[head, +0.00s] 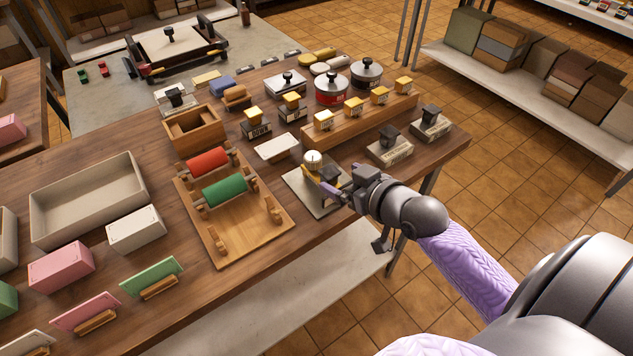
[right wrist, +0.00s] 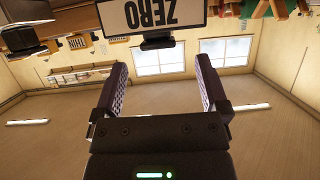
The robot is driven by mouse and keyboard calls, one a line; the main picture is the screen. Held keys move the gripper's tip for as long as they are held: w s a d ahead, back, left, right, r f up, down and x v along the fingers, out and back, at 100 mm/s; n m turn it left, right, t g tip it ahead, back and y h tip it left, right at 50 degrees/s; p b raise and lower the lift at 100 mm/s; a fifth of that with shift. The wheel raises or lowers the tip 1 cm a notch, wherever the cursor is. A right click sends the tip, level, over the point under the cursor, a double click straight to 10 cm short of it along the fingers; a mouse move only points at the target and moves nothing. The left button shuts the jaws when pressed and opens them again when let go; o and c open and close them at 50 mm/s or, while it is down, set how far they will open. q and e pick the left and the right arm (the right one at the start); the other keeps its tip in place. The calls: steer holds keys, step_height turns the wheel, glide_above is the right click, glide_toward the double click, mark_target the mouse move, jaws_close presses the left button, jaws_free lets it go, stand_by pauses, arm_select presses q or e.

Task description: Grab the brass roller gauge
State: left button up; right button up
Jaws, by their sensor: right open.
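A small gauge with a round pale dial (head: 313,157) and a brass-yellow part below it stands on a grey plate (head: 300,190) near the table's right edge. My right gripper (head: 331,192) is beside it on the near right side, its fingers close to the gauge and over the plate's edge. In the right wrist view its two fingers (right wrist: 160,80) are spread with nothing between them. A sign reading ZERO (right wrist: 165,14) shows upside down beyond the fingertips, with a dark block under it. The gauge's lower part is partly hidden by the gripper. My left gripper is not in view.
A wooden rack (head: 235,235) with red and green rollers stands left of the plate. Behind are a yellow-knobbed stamp row (head: 350,125) and lidded tins (head: 332,88). Dark-topped labelled blocks (head: 390,146) stand to the right. The table edge is close to my right arm.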

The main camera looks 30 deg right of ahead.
mark_target(329, 170)
steer(key=b+x, duration=0.2)
steer(key=x, duration=0.3)
steer(key=shift+w+f, duration=0.2)
steer(key=shift+w, duration=0.25)
steer(key=shift+r, duration=0.1)
steer(key=shift+c, duration=0.6)
jaws_close()
